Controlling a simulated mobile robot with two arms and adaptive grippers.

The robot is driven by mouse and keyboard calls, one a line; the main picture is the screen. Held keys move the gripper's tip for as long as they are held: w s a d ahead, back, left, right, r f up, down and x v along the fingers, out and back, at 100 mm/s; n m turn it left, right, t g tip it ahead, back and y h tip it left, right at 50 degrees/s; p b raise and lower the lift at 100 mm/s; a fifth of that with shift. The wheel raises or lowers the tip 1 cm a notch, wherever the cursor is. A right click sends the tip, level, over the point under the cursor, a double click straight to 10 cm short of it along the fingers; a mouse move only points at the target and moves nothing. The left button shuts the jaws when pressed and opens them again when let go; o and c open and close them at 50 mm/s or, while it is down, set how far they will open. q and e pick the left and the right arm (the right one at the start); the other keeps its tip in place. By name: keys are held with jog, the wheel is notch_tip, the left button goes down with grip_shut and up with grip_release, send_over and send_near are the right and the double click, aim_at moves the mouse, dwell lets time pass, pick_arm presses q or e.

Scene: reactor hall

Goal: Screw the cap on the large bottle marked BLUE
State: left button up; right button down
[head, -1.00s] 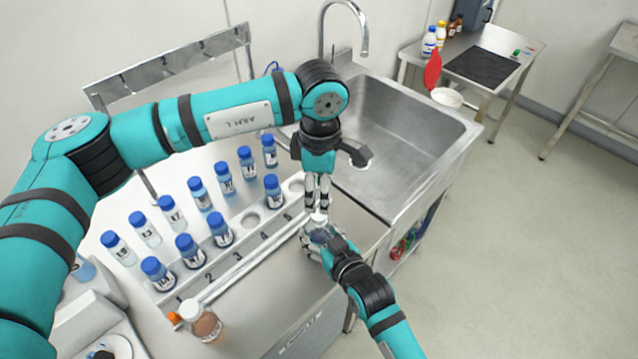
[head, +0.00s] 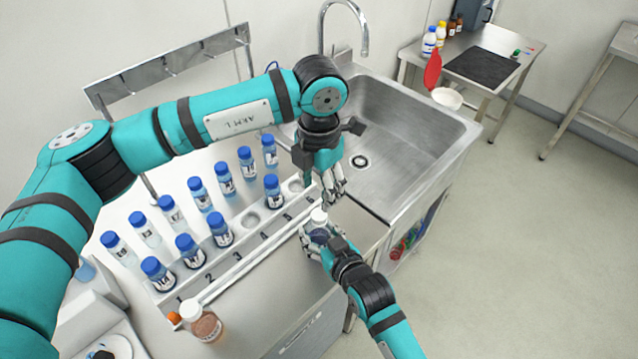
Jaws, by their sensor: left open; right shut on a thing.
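A bottle with dark blue contents (head: 319,236) is held by my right gripper (head: 321,240) near the front edge of the steel counter. The gripper hides most of it, and no marking can be read. A white cap (head: 318,216) sits at the top of the bottle; how tightly it sits cannot be told. My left gripper (head: 333,196) is open just above and slightly right of the cap. Its fingers point down and look clear of the cap.
A numbered rack (head: 235,262) holds several blue-capped vials left of the grippers. A brown white-capped bottle (head: 207,325) stands at the counter's front left. A sink (head: 410,130) lies behind right. A side table (head: 505,84) stands farther back.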

aim_at(319, 214)
pick_arm(q)
notch_tip(319, 214, down, 8)
jog(key=shift+r, duration=0.1)
dwell(0.4)
grip_shut()
jog(key=shift+m, duration=1)
jog(key=shift+o, duration=0.6)
grip_release()
notch_tip(319, 214, up, 12)
